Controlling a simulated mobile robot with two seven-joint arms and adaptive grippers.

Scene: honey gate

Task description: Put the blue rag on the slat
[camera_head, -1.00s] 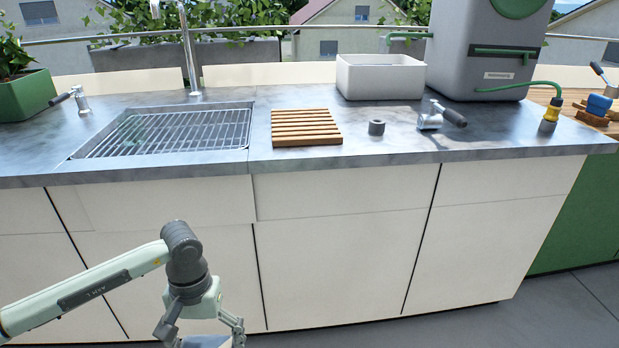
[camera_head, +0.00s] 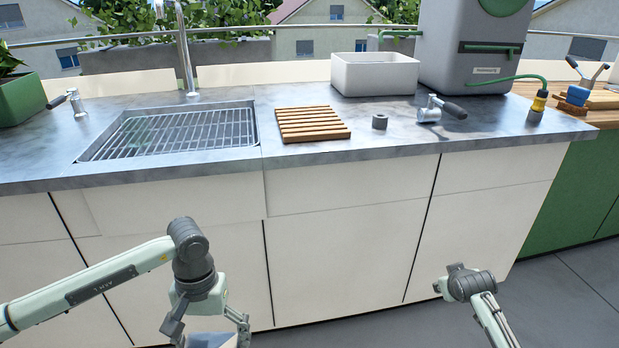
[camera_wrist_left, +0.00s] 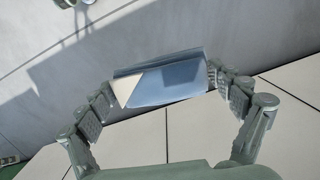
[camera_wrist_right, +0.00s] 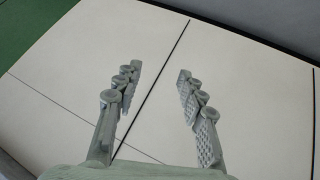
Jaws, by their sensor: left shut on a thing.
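My left gripper (camera_wrist_left: 163,86) is shut on a blue-grey sheet, which looks like the blue rag (camera_wrist_left: 172,88). The sheet spans between the fingertips, with a paler corner at its left. In the head view the rag (camera_head: 213,341) shows only partly at the bottom edge, below counter height and in front of the cabinets. The slatted wooden board (camera_head: 312,124), which I take for the slat, lies on the counter right of the sink, with nothing on it. My right gripper (camera_wrist_right: 158,72) is open and empty, facing the cabinet fronts.
The grey counter (camera_head: 360,140) holds a sink with a wire rack (camera_head: 175,132), a small grey ring (camera_head: 380,122), a grey fitting with a dark handle (camera_head: 438,110) and a white basin (camera_head: 375,75). A grey tank (camera_head: 470,45) stands behind. Bare counter surrounds the slatted board.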

